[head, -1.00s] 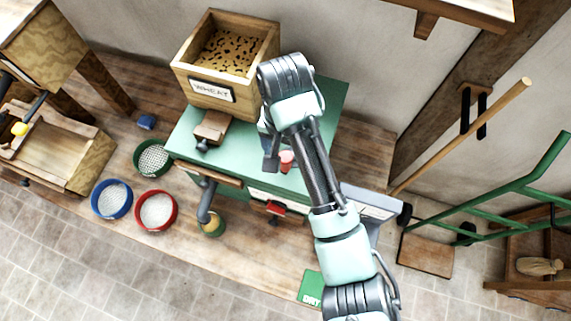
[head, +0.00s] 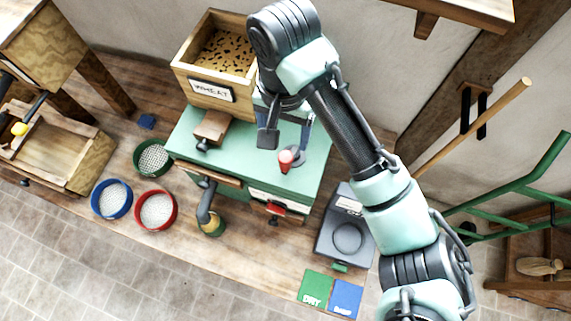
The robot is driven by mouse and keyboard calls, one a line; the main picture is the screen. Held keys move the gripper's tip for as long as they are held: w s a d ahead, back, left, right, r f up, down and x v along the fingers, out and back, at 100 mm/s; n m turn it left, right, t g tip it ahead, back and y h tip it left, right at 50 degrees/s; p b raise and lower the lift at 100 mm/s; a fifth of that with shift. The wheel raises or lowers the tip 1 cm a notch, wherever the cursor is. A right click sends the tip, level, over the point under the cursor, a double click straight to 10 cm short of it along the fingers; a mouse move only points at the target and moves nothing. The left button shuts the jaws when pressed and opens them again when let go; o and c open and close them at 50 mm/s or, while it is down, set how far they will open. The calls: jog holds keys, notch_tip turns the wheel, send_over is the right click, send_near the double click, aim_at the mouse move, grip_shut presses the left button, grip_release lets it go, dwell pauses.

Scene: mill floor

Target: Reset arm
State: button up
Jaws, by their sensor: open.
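My arm comes in from the lower right, and its raised wrist is above the green machine (head: 245,165). My gripper (head: 268,138) hangs below the wrist, over the back of the green top, and nothing shows in it. Its fingers are partly hidden by my wrist.
A wooden box labelled WHEAT (head: 205,87) stands on the machine. Blue (head: 112,213), red (head: 140,222) and green (head: 138,160) rimmed sieves lie left. A grey scale (head: 330,245), green card (head: 312,288) and blue card (head: 344,298) lie right. A green hand truck (head: 530,180) stands far right.

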dwell(0.4)
jog(key=w+a+r+n+t+y+b, duration=0.45)
jog(key=w+a+r+t+b, duration=0.35)
jog(key=w+a+r+t, duration=0.3)
notch_tip(320, 180, up, 17)
jog(key=s+d+n+t+y+b, duration=0.1)
jog(key=s+d+t+y+b, duration=0.1)
jog(key=t+b, duration=0.55)
jog(key=s+d+r+m+t+h+b, duration=0.2)
jog(key=s+d+r+t+h, duration=0.4)
jog(key=s+d+t, duration=0.3)
jog(key=shift+s+d+r, duration=0.3)
jog(key=shift+s+r, duration=0.35)
jog(key=shift+s, duration=0.35)
